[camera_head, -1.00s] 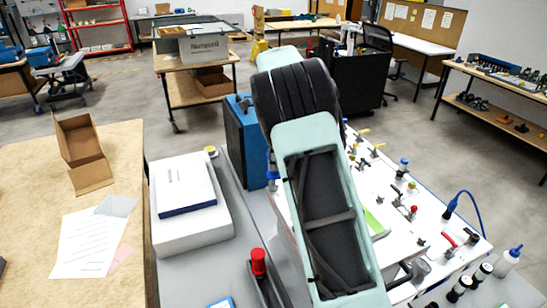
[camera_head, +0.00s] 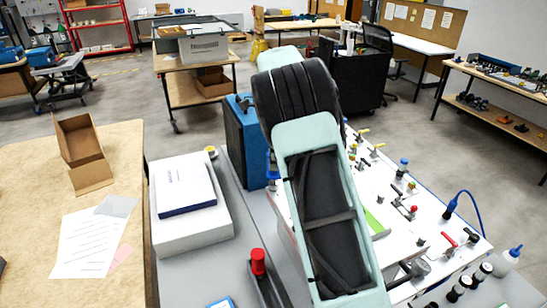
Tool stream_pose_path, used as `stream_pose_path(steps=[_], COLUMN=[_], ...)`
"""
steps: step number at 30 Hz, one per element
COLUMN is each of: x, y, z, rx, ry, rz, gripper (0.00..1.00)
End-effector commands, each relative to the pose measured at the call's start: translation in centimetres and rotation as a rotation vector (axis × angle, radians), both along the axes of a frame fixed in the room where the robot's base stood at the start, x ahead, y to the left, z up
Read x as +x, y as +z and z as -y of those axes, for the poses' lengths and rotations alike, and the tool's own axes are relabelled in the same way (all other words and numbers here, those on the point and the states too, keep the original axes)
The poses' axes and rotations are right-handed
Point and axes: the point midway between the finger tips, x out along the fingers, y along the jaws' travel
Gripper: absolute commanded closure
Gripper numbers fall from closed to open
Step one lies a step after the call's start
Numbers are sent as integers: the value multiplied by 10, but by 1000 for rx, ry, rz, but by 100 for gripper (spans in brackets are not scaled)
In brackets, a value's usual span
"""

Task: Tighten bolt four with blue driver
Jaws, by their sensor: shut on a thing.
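My arm's pale green and black links cross the middle of the head view and hide much of the work area. My gripper is not visible, and I cannot see what it holds. A white panel (camera_head: 385,205) with several small valves and fittings lies on the right behind my arm. Bolt four cannot be picked out on it. No blue driver can be made out for certain. A blue hose with a dark blue end (camera_head: 450,205) curves over the panel's right edge.
A tall blue case (camera_head: 243,140) stands left of my arm. White boxes (camera_head: 190,215) and a red-topped part (camera_head: 258,262) are on the grey bench. A wooden table (camera_head: 117,150) with an open carton is at left.

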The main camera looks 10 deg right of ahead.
Motion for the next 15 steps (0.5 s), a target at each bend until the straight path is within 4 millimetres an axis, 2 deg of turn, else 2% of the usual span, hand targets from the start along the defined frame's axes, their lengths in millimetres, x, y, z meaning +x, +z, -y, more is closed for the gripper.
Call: stream_pose_path(steps=[8,15], x=[0,1], y=[1,14], z=[0,0], rx=[0,0], ry=[0,0], rz=[0,3], gripper=[100,100])
